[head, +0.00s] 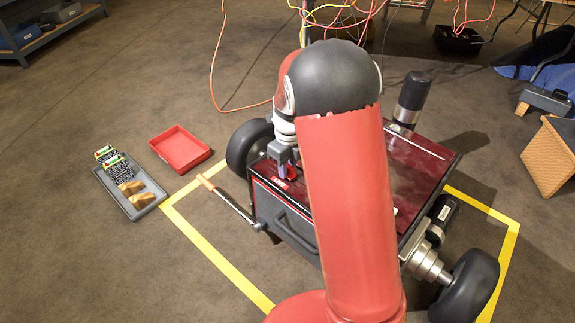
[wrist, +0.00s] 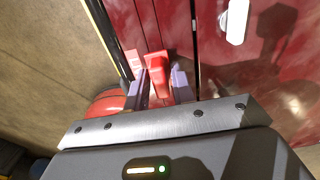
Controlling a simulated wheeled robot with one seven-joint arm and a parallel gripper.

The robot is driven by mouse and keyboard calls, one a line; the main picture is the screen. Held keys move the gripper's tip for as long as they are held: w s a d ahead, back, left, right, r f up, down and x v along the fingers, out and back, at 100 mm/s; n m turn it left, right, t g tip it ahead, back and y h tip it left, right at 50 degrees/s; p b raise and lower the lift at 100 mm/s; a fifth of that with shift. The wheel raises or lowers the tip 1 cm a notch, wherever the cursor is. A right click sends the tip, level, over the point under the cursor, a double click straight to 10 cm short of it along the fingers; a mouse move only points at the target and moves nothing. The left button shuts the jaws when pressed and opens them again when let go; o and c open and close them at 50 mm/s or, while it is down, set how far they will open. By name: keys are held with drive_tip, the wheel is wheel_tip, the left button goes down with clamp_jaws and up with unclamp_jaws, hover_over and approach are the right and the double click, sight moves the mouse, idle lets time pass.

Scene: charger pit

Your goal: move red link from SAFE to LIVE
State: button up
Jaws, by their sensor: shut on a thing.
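My gripper (head: 284,166) points down at the left part of the dark red top of the wheeled machine (head: 415,160). In the wrist view my gripper (wrist: 159,88) is shut on the red link (wrist: 156,66), which stands between its two purple-grey fingers. In the head view only a small bit of red shows at the fingertips. A small red label (head: 281,184) with pale lettering lies just in front of the fingers; I cannot read it surely. I cannot tell whether the link is seated in the panel or clear of it. My arm hides much of the machine's middle.
A red tray (head: 197,157) and a grey tray (head: 150,205) with small boards and wooden pieces lie on the floor at left. A lever with an orange grip (head: 206,183) sticks out from the machine. Yellow tape (head: 222,262) surrounds it. A black cylinder (head: 412,92) stands behind.

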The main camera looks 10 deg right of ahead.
drive_tip(key=shift+f, duration=0.45)
drive_tip(key=o, duration=1.1)
drive_tip(key=shift+c, duration=0.2)
drive_tip(key=shift+d+r+p, duration=0.1)
drive_tip(key=shift+r+p, duration=0.7)
drive_tip(key=shift+r, duration=3.05)
drive_tip(key=s+r+n+t+p, duration=0.5)
drive_tip(key=s+r+n+p, duration=0.4)
drive_tip(key=s+r+n, duration=1.4)
drive_tip(key=s+n, duration=0.3)
drive_tip(key=n, duration=0.3)
drive_tip(key=shift+s+t, duration=0.2)
drive_tip(key=shift+t, duration=0.2)
